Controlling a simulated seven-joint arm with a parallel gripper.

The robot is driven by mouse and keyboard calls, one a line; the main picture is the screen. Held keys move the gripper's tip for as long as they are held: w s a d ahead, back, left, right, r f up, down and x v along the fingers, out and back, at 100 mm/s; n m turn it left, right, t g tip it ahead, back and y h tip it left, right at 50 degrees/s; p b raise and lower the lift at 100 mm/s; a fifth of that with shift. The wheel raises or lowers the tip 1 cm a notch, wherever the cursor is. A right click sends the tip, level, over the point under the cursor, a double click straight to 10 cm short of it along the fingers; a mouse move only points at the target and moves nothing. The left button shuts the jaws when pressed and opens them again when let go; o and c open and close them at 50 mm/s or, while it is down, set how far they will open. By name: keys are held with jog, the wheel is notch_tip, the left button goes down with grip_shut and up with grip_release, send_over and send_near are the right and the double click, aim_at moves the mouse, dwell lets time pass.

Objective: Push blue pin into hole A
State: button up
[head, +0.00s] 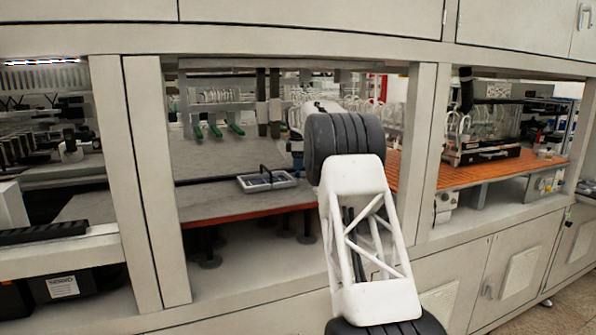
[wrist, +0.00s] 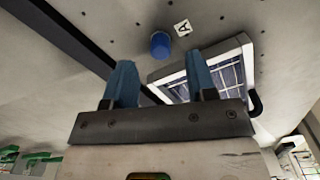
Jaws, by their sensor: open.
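The blue pin (wrist: 160,45) shows in the wrist view as a short blue cylinder at the grey work surface. A small white label marked A (wrist: 183,28) lies just right of it. The hole itself cannot be seen, and I cannot tell how deep the pin sits. My gripper (wrist: 163,82) is open, with two blue fingers apart and nothing between them. The pin shows beyond the fingertips, between them in the picture and apart from them.
A tray with a light rim (head: 267,181) and a dark handle lies on the grey table; in the wrist view the tray (wrist: 243,42) is close behind the right finger. A dark rail (wrist: 62,36) runs at left. Frame posts (head: 157,180) flank the opening.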

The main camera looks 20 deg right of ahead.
aim_at(298, 172)
jog(key=shift+r, duration=2)
jog(key=s+a+r+m, duration=0.25)
jog(key=s+a, duration=0.35)
jog(key=s, duration=0.6)
jog(key=s+a+r+m+t, duration=0.1)
jog(key=s+a+r+m, duration=0.15)
jog(key=s+a, duration=0.65)
jog(key=s+a+r+m, duration=0.2)
jog(key=s+a+r, duration=0.15)
jog(key=s, duration=1.15)
jog(key=s+a+f+m, duration=0.2)
jog(key=s+f, duration=0.4)
jog(key=s, duration=0.7)
jog(key=s+a+f+m+t, duration=0.1)
jog(key=s+a+f, duration=0.3)
jog(key=s, duration=1)
jog(key=s+a+f+m, duration=0.3)
jog(key=s+f, duration=0.6)
jog(key=s, duration=0.4)
jog(key=shift+s+m+t, duration=0.25)
jog(key=shift+m+t, duration=0.05)
jog(key=shift+m, duration=0.2)
